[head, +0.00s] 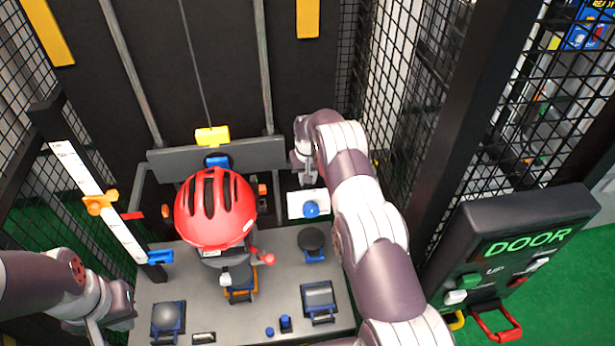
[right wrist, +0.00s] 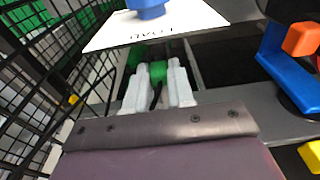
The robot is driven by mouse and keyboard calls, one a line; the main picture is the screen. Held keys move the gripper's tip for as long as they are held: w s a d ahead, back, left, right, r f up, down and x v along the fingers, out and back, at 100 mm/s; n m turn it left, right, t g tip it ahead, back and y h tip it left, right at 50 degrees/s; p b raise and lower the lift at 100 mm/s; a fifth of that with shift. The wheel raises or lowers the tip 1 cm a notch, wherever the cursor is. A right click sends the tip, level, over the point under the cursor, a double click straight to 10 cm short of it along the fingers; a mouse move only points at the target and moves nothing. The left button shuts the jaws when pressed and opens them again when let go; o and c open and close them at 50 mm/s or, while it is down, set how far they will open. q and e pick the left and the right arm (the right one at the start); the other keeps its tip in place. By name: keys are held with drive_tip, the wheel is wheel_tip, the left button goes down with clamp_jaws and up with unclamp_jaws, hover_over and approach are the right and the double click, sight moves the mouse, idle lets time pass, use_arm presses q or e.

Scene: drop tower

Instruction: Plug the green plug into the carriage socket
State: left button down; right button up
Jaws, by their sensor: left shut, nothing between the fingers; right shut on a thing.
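The green plug (right wrist: 158,72) is between the two pale fingers of my right gripper (right wrist: 160,80), which is shut on it. A dark cable hangs below the plug between the fingers. A green part (right wrist: 138,52) shows just beyond the plug, under the white LOAD plate; I cannot tell if it is the carriage socket, or if the plug touches it. In the head view my right gripper (head: 302,170) is beside the plate, and the plug is not distinguishable there. My left gripper (head: 95,328) is shut and empty at the lower left, beside the grey table.
A red helmet (head: 214,208) covers much of the middle. The white plate (head: 295,204) carries a blue knob (head: 311,209). The grey table (head: 275,270) holds several fixtures. Black mesh (head: 395,85) and a DOOR panel (head: 525,240) stand on the right. A scale (head: 98,200) stands left.

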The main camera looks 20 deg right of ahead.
drive_tip(key=shift+f, duration=0.2)
drive_tip(key=o, duration=0.9)
drive_tip(key=shift+o, duration=0.2)
drive_tip(key=shift+r, duration=0.15)
drive_tip(key=shift+r+b, duration=0.35)
drive_tip(key=shift+b, duration=0.1)
wheel_tip(320, 180, up, 12)
drive_tip(key=s+b, duration=0.1)
drive_tip(key=shift+s+a, duration=0.2)
drive_tip(key=shift+f, duration=0.15)
